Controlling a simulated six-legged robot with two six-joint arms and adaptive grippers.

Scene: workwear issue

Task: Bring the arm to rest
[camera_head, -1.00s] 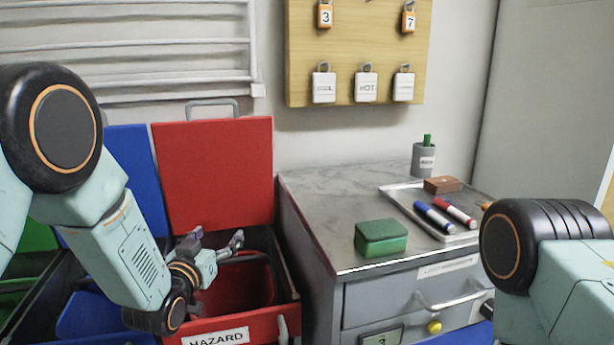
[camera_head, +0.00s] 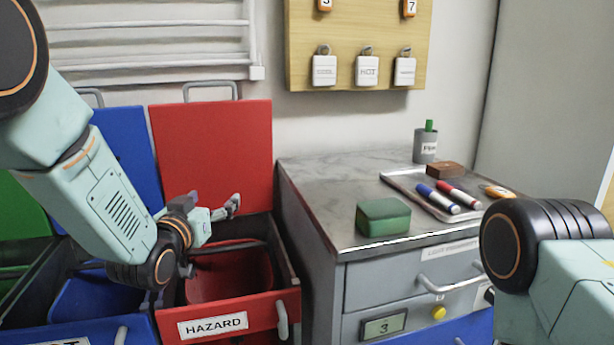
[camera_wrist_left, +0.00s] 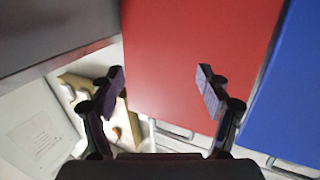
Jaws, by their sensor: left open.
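My left gripper (camera_head: 222,208) is above the open red HAZARD bin (camera_head: 232,318), in front of its raised red lid (camera_head: 212,155). In the left wrist view my left gripper (camera_wrist_left: 160,88) shows two dark fingers spread apart with nothing between them. The red lid (camera_wrist_left: 195,50) fills the middle of that view behind the fingers. Part of my right arm shows at the right edge of the head view, but its gripper is out of view.
A blue bin stands left of the red one, its blue lid (camera_head: 122,150) raised. The grey cabinet (camera_head: 312,175) at right carries a green box (camera_head: 383,217), a tray (camera_head: 395,183) with markers, and a grey cup (camera_head: 425,147). A wooden lock board (camera_head: 350,30) hangs on the wall.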

